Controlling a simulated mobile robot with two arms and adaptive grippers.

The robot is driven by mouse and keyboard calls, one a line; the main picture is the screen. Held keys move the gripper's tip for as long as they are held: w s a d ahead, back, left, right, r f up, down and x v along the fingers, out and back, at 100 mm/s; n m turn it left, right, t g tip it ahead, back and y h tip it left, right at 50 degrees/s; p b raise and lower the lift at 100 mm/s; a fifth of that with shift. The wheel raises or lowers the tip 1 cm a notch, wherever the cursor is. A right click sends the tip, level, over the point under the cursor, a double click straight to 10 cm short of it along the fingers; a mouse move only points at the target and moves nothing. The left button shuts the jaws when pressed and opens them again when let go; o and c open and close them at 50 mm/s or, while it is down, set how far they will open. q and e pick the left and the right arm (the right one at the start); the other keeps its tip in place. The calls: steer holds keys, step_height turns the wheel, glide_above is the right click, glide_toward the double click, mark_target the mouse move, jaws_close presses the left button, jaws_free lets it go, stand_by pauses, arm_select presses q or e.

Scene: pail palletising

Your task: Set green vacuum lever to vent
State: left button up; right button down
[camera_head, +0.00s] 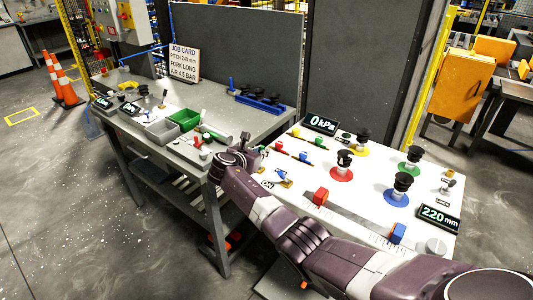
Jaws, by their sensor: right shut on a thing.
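A white panel (372,179) carries several small levers. A green lever knob (304,155) shows near its upper left, with a red knob (279,146) and a blue knob (296,133) close by. My right gripper (260,157) is at the panel's left edge, at the far end of my purple arm. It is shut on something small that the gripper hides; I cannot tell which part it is. The green knob shows a little to the right of the gripper, apart from it in the picture. A display (321,123) reads 0 kPa. My left gripper is not in view.
Black suction cups on red (342,174), yellow (360,152), green (409,169) and blue (396,198) discs stand on the panel. A slide with red (320,196) and blue (398,232) blocks lies in front. A grey bench (222,98) holds bins and a job card (184,61).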

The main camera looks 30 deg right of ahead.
steer(key=shift+w+d+r+g+y+p, duration=0.15)
steer(key=shift+d+g+y+p, duration=0.3)
steer(key=shift+y+p, duration=0.25)
steer(key=shift+w+d+f+m+g+y+p, duration=0.25)
steer(key=shift+d+f+g+y+p, duration=0.25)
steer(key=shift+y+p, duration=0.35)
steer(key=shift+a+f, duration=0.1)
steer(key=c, duration=1.9)
jaws_free()
steer(key=shift+c, duration=0.2)
steer(key=shift+v, duration=0.9)
steer(key=v, duration=1)
steer(key=shift+s, duration=0.15)
